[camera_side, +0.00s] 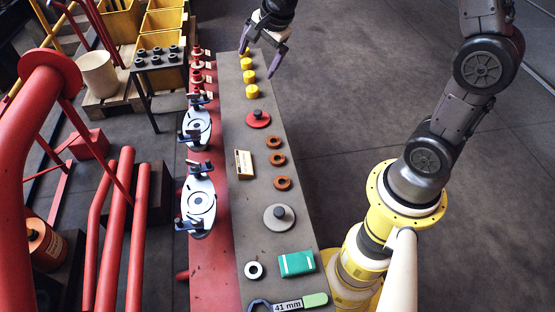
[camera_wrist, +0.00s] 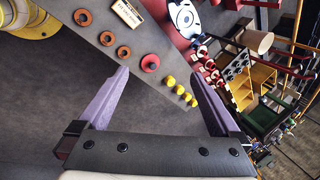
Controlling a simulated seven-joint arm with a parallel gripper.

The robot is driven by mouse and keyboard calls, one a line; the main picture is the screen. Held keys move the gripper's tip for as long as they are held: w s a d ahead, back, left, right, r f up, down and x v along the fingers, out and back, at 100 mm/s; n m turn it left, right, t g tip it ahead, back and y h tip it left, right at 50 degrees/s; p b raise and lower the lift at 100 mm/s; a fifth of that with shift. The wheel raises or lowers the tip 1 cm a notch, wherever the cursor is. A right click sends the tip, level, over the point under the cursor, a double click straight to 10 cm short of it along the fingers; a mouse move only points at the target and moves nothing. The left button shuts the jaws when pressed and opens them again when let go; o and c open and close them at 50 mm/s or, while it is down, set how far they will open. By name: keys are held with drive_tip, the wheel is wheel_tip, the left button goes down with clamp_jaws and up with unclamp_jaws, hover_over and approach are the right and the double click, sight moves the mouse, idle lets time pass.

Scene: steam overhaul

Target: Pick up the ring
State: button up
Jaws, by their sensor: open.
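Three copper-orange rings lie in a row on the grey bench strip in the side view: the far ring (camera_side: 274,142), the middle ring (camera_side: 277,158) and the near ring (camera_side: 282,183). They also show in the wrist view (camera_wrist: 106,38) at upper left. A pale ring with a dark hole (camera_side: 254,270) lies near the bench's near end. I cannot tell which ring is meant. My gripper (camera_side: 258,63) is open and empty over the far end of the bench, well away from all the rings. Its two purple-grey fingers (camera_wrist: 159,74) are spread wide.
Several yellow caps (camera_side: 249,77) stand near my gripper. A red disc with a knob (camera_side: 258,119), a small labelled box (camera_side: 244,164), a grey knobbed disc (camera_side: 279,217), a green box (camera_side: 297,264) and a 41 mm wrench (camera_side: 300,303) share the bench. White flanges (camera_side: 199,200) line its left side.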

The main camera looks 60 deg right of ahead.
drive_tip(key=w+d+f+m+g, duration=0.2)
drive_tip(key=d+f+m+g, duration=0.1)
drive_tip(key=f, duration=1.3)
drive_tip(key=g, duration=0.2)
hover_over(277, 161)
drive_tip(key=shift+y, duration=0.3)
drive_tip(key=f, duration=1.8)
drive_tip(key=shift+s, duration=0.2)
drive_tip(key=shift+w+f, duration=0.15)
drive_tip(key=shift+f, duration=2.95)
drive_tip(key=shift+c, duration=0.2)
clamp_jaws()
